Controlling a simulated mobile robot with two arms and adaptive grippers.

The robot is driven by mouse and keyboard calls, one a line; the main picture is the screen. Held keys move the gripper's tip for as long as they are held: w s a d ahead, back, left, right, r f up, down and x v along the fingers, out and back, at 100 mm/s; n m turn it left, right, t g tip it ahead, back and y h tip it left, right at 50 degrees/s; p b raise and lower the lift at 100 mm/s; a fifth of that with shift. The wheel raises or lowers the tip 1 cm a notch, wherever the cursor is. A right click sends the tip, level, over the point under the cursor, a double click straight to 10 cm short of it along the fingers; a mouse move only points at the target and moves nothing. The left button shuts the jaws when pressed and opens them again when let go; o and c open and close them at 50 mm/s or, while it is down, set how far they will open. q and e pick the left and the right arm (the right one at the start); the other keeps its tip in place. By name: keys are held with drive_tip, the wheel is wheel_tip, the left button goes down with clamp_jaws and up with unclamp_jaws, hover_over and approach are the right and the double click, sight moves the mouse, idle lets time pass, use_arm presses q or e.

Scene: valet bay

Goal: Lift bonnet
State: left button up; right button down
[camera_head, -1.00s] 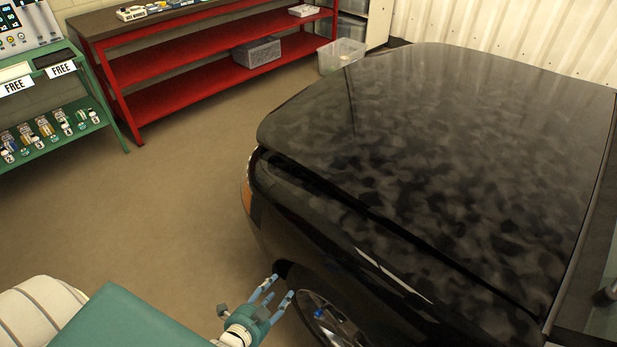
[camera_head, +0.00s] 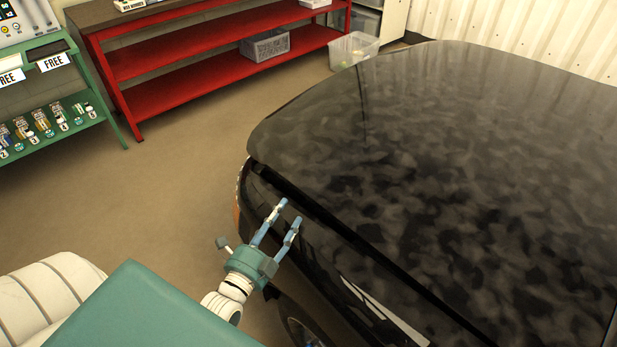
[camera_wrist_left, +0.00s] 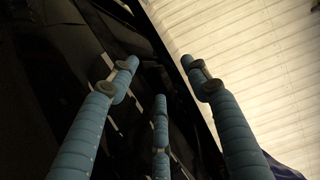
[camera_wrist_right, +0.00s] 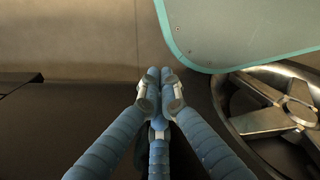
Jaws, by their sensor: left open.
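The black, mottled, glossy bonnet (camera_head: 430,150) fills the right half of the head view. A dark gap runs between its near side edge and the black fender (camera_head: 350,270). My left gripper (camera_head: 289,212) is open, with its blue fingers over the fender and their tips close to this gap near the front corner. I cannot tell whether they touch. In the left wrist view the open fingers (camera_wrist_left: 159,61) point along dark car body, with nothing seen between them. My right gripper (camera_wrist_right: 158,72) has its fingertips together, low beside a spoked wheel (camera_wrist_right: 275,110); nothing shows in it.
A red shelf bench (camera_head: 200,60) stands at the back, with a grey crate (camera_head: 265,46) on it and a clear bin (camera_head: 353,50) beside it. A green stand (camera_head: 60,110) with small bottles is at the left. The floor (camera_head: 180,190) between is clear.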

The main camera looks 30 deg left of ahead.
sight(298, 192)
use_arm(q)
drive_tip(key=shift+w, duration=0.35)
drive_tip(key=w, duration=0.5)
drive_tip(key=shift+w+a+r+p, duration=0.1)
drive_tip(key=shift+a+r+p, duration=0.1)
drive_tip(key=shift+p, duration=0.2)
drive_tip(key=w, duration=0.5)
drive_tip(key=shift+a+f, duration=0.1)
drive_tip(key=shift+f, duration=0.05)
clamp_jaws()
use_arm(e)
drive_tip(key=s, duration=0.3)
drive_tip(key=shift+s+r+g, duration=0.25)
drive_tip(key=shift+r+g, duration=0.05)
drive_tip(key=shift+r, duration=0.1)
